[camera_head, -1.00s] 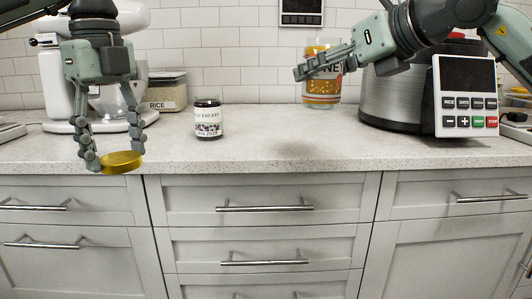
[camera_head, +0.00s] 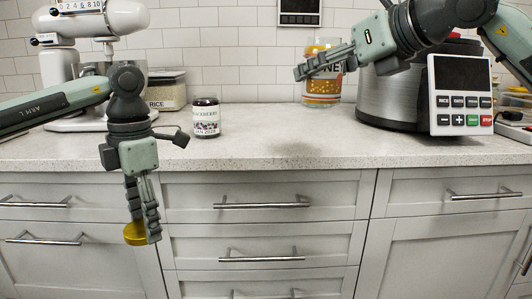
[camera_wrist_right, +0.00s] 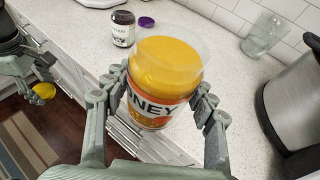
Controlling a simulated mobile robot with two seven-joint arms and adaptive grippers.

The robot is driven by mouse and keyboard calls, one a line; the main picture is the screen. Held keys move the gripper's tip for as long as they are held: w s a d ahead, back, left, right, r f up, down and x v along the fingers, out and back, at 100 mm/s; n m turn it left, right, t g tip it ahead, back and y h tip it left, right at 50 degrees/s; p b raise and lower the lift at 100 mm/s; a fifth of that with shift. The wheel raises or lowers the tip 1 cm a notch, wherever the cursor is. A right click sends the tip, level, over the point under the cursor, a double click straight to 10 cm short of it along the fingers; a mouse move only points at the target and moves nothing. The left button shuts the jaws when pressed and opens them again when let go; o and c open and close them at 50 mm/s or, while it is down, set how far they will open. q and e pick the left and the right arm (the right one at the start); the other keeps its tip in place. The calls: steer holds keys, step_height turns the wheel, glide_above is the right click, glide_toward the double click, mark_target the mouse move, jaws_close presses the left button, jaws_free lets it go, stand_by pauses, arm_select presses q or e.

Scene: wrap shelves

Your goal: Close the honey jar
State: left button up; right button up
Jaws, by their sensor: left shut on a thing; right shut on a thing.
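The honey jar (camera_head: 322,88) is glass with orange-yellow contents and a HONEY label. My right gripper (camera_head: 318,66) is shut around it and holds it upright, above the counter. In the right wrist view the jar (camera_wrist_right: 168,65) sits between both fingers, its glass top without a lid. My left gripper (camera_head: 144,232) is shut on a round yellow lid (camera_head: 134,234), in front of the drawers below the counter edge. The fingers partly cover the lid. The lid also shows at the left of the right wrist view (camera_wrist_right: 43,91), well apart from the jar.
A blackberry jam jar (camera_head: 206,118) stands on the counter (camera_head: 260,152), with a purple lid (camera_wrist_right: 147,22) near it. A rice container (camera_head: 166,92) and white mixer (camera_head: 95,30) are at the left. A steel cooker (camera_head: 388,98) and empty glass (camera_wrist_right: 264,36) are near the honey jar.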

steer(key=shift+r, duration=0.15)
arm_select(q)
steer(key=s+d+f+m, duration=0.1)
steer(key=s+f+m, duration=0.1)
steer(key=f+m, duration=0.5)
steer(key=s+d+f+m, duration=0.2)
steer(key=f+m, duration=0.5)
steer(key=m, duration=1.2)
steer(key=shift+f+m, duration=0.4)
arm_select(e)
steer(key=s+d+f, duration=0.3)
steer(key=s+f, duration=0.1)
steer(key=f, duration=0.7)
steer(key=s+d+f+m+h, duration=0.1)
steer(key=s+d+f, duration=0.1)
steer(key=f, duration=1)
steer(key=s+d+f+t, duration=0.1)
steer(key=s+d+f, duration=0.2)
steer(key=f, duration=0.9)
steer(key=s, duration=0.2)
steer(key=shift+s+d+m, duration=0.3)
steer(key=shift+s+f, duration=0.1)
steer(key=shift+f, duration=0.05)
arm_select(q)
step_height(320, 180, up, 5)
steer(key=p, duration=0.5)
steer(key=shift+r, duration=0.2)
arm_select(e)
steer(key=r, duration=0.5)
steer(key=shift+s, duration=0.35)
